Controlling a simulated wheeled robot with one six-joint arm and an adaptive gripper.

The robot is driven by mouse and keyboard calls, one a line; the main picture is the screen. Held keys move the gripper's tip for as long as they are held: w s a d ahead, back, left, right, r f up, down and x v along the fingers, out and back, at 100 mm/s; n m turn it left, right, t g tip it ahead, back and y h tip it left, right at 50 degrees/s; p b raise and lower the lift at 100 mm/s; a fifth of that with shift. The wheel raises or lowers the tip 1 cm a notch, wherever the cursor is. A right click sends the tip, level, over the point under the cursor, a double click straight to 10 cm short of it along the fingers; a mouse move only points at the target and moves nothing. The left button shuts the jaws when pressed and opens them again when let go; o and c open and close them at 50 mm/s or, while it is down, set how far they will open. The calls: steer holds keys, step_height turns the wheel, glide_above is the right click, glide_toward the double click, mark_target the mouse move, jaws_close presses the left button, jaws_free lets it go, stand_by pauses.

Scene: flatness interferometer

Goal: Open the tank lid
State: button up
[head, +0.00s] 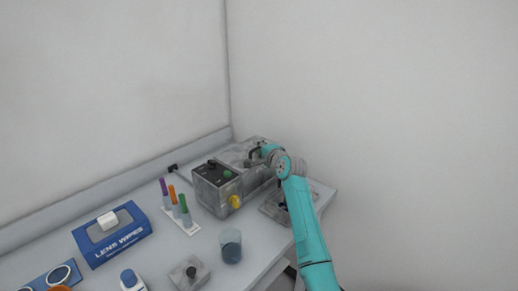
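The tank (208,196) is a grey metal box at the back right of the bench, with dark and green controls and a yellow round part on its near side. Its grey lid (236,153) appears to lie flat on top; a small gap cannot be ruled out. My gripper (254,156) is at the right part of the lid, with its dark fingers low over it. My arm hides part of the lid and the tank's right side. Whether the fingers touch or hold anything is too small to tell.
A grey plate-like device (273,208) sits right of the tank, partly behind my arm. Walls close the back and right.

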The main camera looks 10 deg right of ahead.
jaws_close()
